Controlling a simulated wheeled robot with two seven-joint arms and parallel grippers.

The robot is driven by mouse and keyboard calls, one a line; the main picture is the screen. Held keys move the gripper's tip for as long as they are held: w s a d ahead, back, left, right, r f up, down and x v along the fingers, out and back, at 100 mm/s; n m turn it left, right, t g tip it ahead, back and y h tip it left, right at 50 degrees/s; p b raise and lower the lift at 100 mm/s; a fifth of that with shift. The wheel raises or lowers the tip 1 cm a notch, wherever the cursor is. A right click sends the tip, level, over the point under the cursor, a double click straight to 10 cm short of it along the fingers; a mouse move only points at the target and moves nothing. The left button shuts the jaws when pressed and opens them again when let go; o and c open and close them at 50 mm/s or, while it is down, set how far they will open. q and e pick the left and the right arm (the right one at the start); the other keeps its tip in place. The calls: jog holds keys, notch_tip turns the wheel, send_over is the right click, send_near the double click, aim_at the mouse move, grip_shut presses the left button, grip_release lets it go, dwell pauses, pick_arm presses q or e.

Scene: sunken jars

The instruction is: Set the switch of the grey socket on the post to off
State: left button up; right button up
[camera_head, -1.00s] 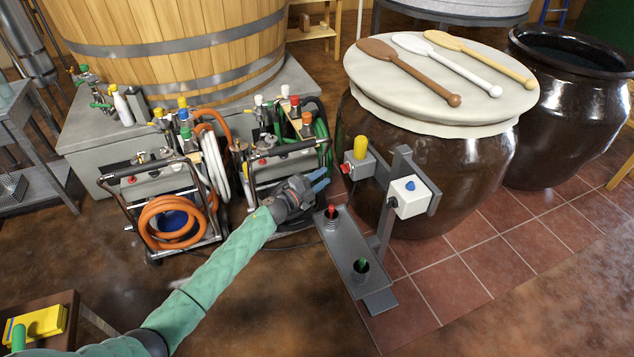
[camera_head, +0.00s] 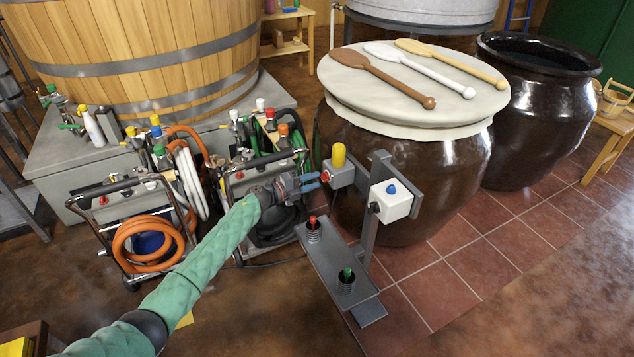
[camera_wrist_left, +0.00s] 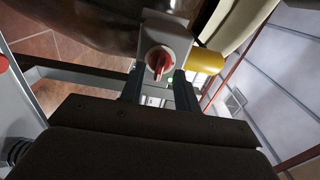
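The grey socket (camera_head: 345,175) sits on the left arm of the post (camera_head: 378,225), with a yellow plug (camera_head: 339,155) on top. Its red rotary switch (camera_wrist_left: 159,63) faces my left gripper in the left wrist view; its handle looks roughly upright in that picture. In the head view the switch (camera_head: 325,177) is partly hidden by the fingertips. My left gripper (camera_head: 318,181) is open, its tips close to the switch. In the left wrist view the fingers (camera_wrist_left: 158,80) stand apart below and either side of the switch; I cannot tell whether they touch it. My right gripper is not in view.
A white box (camera_head: 392,200) with a blue plug is on the post's right side. The post's base plate (camera_head: 330,265) carries red and green spring-mounted buttons. A large brown jar (camera_head: 440,170) stands close behind. Wheeled hose carts (camera_head: 145,235) stand left.

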aim_at(324, 177)
pick_arm(q)
jog(key=shift+w+d, duration=0.3)
jog(key=shift+d, duration=0.2)
jog(key=shift+w+d, duration=0.3)
jog(key=shift+d, duration=0.1)
grip_shut()
